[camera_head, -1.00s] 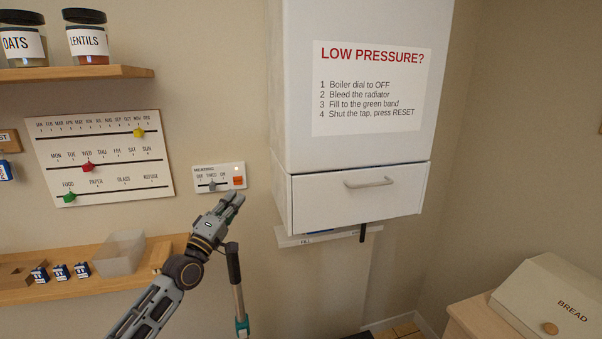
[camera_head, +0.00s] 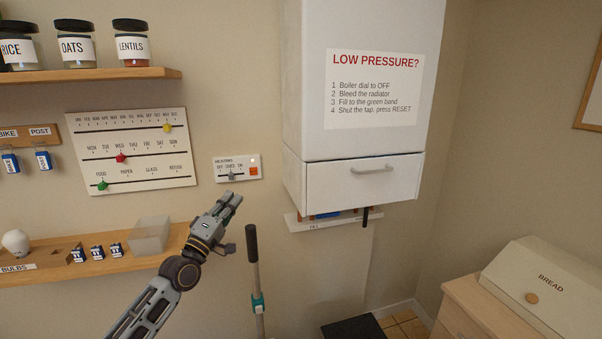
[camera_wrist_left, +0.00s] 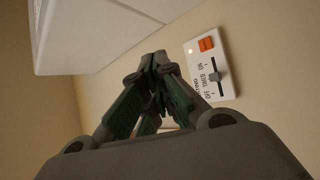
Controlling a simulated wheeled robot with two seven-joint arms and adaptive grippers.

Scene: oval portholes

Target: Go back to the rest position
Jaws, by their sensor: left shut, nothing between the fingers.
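My left gripper (camera_head: 231,199) is shut and empty, raised in front of the wall below the heating switch panel (camera_head: 237,168). In the left wrist view the closed fingers (camera_wrist_left: 157,62) meet at their tips with nothing between them. The same heating panel, with its slider and orange button, shows beside the fingers in the left wrist view (camera_wrist_left: 210,65). The fingertips look apart from the panel. My right gripper is in neither view.
A white boiler cabinet (camera_head: 368,130) hangs to the right. A pole with a black grip (camera_head: 252,245) stands close beside my gripper. A wooden shelf (camera_head: 100,265) with a clear bin (camera_head: 150,236) lies left. A bread bin (camera_head: 540,290) sits at lower right.

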